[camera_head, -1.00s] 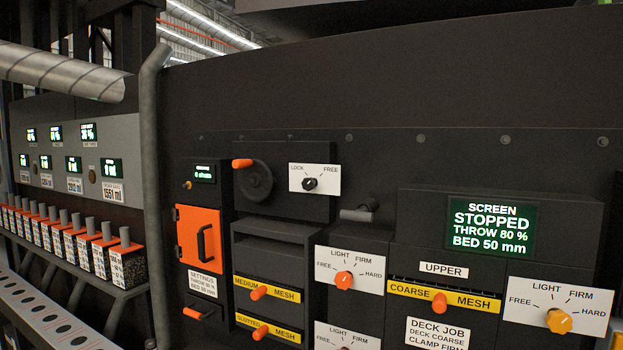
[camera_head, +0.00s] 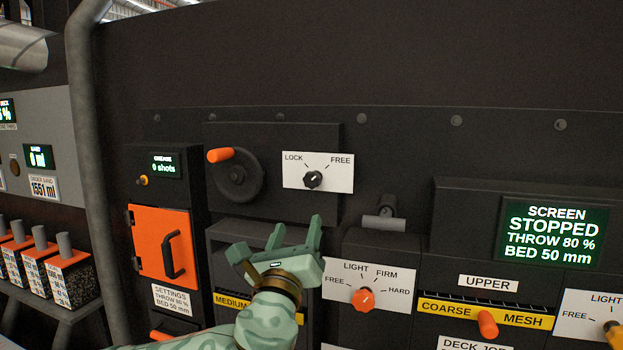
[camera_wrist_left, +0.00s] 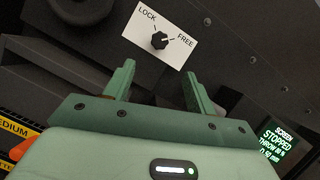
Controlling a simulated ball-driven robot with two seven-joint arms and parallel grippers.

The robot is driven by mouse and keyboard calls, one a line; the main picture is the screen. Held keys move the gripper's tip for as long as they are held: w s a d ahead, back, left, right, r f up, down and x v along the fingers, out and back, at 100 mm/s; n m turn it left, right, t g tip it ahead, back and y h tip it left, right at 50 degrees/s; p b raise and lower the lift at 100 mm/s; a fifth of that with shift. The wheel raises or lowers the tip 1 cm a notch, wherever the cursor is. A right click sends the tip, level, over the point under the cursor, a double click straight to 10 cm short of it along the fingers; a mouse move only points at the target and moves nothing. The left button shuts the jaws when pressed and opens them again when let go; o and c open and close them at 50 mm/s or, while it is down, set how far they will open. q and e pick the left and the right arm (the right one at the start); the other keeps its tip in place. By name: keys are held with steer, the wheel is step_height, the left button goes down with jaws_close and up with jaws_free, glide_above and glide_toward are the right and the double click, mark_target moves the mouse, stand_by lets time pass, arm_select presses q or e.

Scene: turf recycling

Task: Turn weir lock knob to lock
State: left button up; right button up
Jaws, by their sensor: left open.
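The weir lock knob (camera_head: 313,179) is a small black knob on a white plate (camera_head: 340,183) marked LOCK at left and FREE at right. Its pale pointer mark appears turned toward FREE. The knob also shows in the left wrist view (camera_wrist_left: 159,40), beyond the fingertips and roughly centred between them. My left gripper (camera_head: 295,229) is green, open and empty. It is below the knob in the head view and apart from it. Its two fingers (camera_wrist_left: 158,74) point toward the plate in the left wrist view. My right gripper is in no view.
A black handwheel with an orange handle (camera_head: 221,155) is left of the plate. A short grey cylinder (camera_head: 384,222) sticks out at lower right. An orange-red clamp knob (camera_head: 363,299) is below it. An orange door (camera_head: 163,244) stands at left. The panel above is clear.

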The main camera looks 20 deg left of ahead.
mark_target(311, 183)
arm_select(q)
steer(key=p+x, duration=0.1)
steer(key=x, duration=1.5)
steer(key=shift+r, duration=0.1)
steer(key=shift+w, duration=0.1)
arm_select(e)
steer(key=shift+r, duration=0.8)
arm_select(q)
steer(key=c, duration=1)
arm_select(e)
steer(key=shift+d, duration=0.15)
